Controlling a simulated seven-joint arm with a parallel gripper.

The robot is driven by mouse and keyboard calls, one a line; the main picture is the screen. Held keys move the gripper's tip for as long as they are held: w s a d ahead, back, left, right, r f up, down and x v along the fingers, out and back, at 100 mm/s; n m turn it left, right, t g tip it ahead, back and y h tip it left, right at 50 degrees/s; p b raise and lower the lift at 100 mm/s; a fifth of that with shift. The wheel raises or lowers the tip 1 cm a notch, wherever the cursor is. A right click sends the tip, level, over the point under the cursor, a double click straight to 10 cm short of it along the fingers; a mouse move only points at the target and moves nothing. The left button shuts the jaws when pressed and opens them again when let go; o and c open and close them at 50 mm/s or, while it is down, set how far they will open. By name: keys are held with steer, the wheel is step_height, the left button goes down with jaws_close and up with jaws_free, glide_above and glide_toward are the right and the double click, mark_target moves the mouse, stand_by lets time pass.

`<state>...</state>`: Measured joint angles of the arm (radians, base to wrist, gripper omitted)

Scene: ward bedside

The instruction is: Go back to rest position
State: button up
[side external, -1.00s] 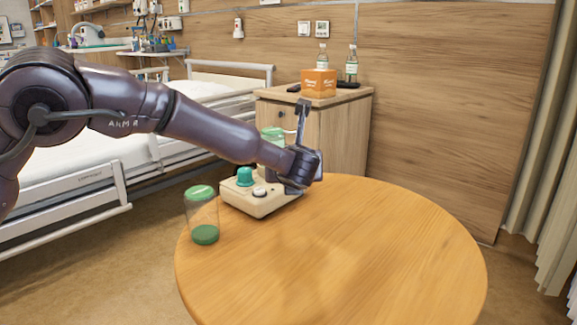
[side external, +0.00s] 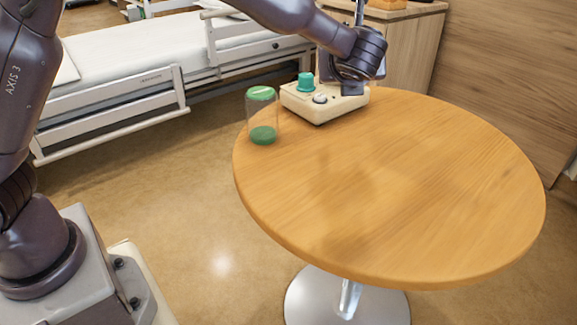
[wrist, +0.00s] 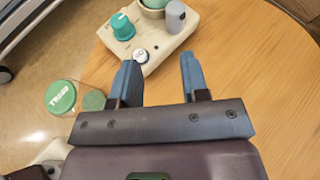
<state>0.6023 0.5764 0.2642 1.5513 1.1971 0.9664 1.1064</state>
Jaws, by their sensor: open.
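My gripper is open in the wrist view (wrist: 159,66), with its two blue-grey fingers apart and nothing between them. In the side external view my wrist is over the back of the round table, and the fingertips are hard to make out. A cream device (side external: 318,106) with a teal knob (side external: 305,82) and a silver button (side external: 320,98) sits just below and in front of it. The device (wrist: 122,52) also shows beyond the fingers in the wrist view, with a grey upright cylinder (wrist: 175,16) on it.
A clear jar with a green lid (side external: 262,94) stands at the left edge of the wooden table (side external: 400,190). The table's middle and right are clear. A bed (side external: 130,60) and a wooden cabinet (side external: 412,50) stand behind.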

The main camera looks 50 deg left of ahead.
steer(key=s+a+r+n+g+h, duration=0.2)
steer(key=s+a+n, duration=0.3)
steer(key=s+n, duration=0.25)
steer(key=s+a+r+n+g+h, duration=0.2)
steer(key=s+a+n+h, duration=0.15)
steer(key=s+n, duration=0.4)
steer(key=s+d+f+n+h, duration=0.1)
steer(key=s+n+h, duration=0.3)
steer(key=s+n, duration=0.6)
steer(key=s, duration=0.7)
steer(key=shift+s+d+f+n+t, duration=0.2)
steer(key=shift+s+n+t, duration=0.1)
steer(key=shift+t, duration=0.1)
steer(key=shift+r, duration=0.1)
